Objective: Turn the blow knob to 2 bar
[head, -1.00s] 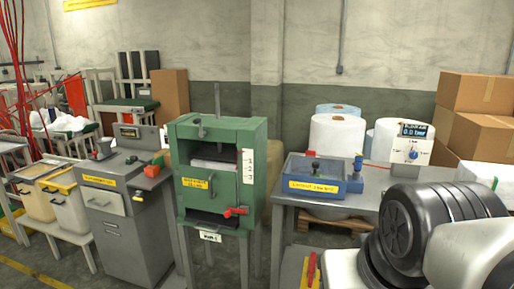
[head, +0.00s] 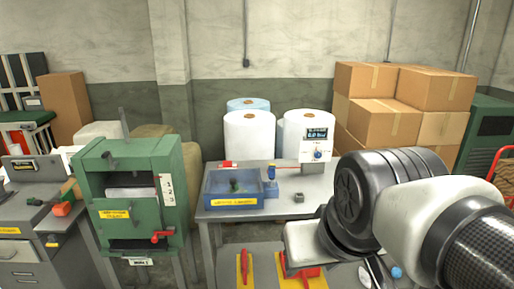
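The blow knob (head: 318,154) is a small blue knob on the front of a white panel box (head: 308,150), towards the back right of the grey table. A dark display (head: 317,134) sits above the knob. It seems to read 0.0 bar, but the digits are small. The knob's pointer direction is too small to tell. My arm reaches in from the right, in front of the table's right part, and its links are well apart from the knob in the picture. My gripper's fingers do not show.
A blue tester box (head: 234,203) stands left on the grey table (head: 222,216), with a small grey block (head: 299,197) to its right. A green press (head: 132,177) stands further left. White rolls (head: 249,135) and cardboard boxes (head: 385,124) are behind. Red tools (head: 303,272) lie on the lower shelf.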

